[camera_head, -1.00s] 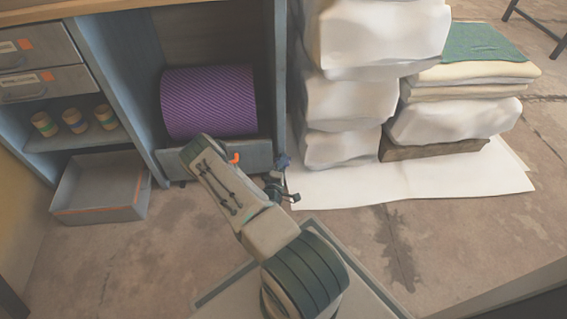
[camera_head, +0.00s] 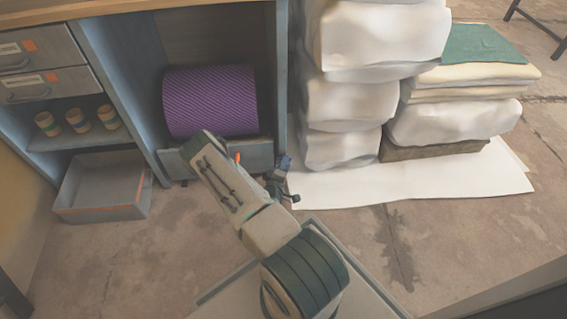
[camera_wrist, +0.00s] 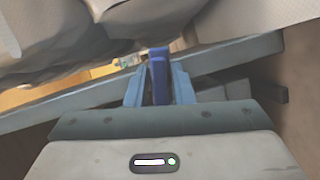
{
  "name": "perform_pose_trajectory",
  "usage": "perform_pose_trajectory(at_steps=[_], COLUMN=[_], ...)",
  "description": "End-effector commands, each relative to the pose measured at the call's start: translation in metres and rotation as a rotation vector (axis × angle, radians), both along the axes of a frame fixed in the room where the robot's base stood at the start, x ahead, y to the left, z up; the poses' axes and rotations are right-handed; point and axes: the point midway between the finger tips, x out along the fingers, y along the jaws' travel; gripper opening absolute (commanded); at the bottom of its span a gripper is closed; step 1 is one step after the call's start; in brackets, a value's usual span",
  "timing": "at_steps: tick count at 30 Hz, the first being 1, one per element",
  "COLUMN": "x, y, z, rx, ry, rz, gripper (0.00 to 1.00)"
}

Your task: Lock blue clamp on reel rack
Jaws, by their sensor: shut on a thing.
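The blue clamp (camera_wrist: 159,75) stands between the two light-blue fingers of my gripper (camera_wrist: 160,88) in the wrist view. My gripper is shut on it. In the head view my gripper (camera_head: 277,175) is at the lower right of the reel rack (camera_head: 228,155), beside its right post, and the blue clamp (camera_head: 284,162) shows there small and partly covered. A purple reel (camera_head: 210,101) lies in the rack's bay. Part of the rack's front panel is hidden behind my arm.
Tall stacks of white wrapped bundles (camera_head: 348,100) stand just right of the rack on a white sheet (camera_head: 430,190). A grey open bin (camera_head: 100,190) is at the lower left, below a shelf with three small spools (camera_head: 77,120). Open floor lies in front.

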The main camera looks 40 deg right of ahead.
Motion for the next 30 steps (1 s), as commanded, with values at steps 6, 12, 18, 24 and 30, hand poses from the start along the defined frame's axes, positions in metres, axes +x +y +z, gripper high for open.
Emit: perform_pose_trajectory(at_steps=[6, 12, 18, 24, 30], x=[-0.0018, -0.0023, -0.0027, -0.0034, -0.0038], y=[-0.0009, -0.0012, -0.0014, -0.0016, -0.0015], z=[0.0034, 0.0031, 0.0029, 0.0022, 0.0013], rx=[0.173, 0.335, 0.497, 0.660, 0.819], ry=[-0.102, -0.201, -0.301, -0.400, -0.498], rz=[-0.004, -0.005, -0.005, -0.007, -0.007], gripper=[0.00, 0.00, 0.00, 0.00, 0.00])
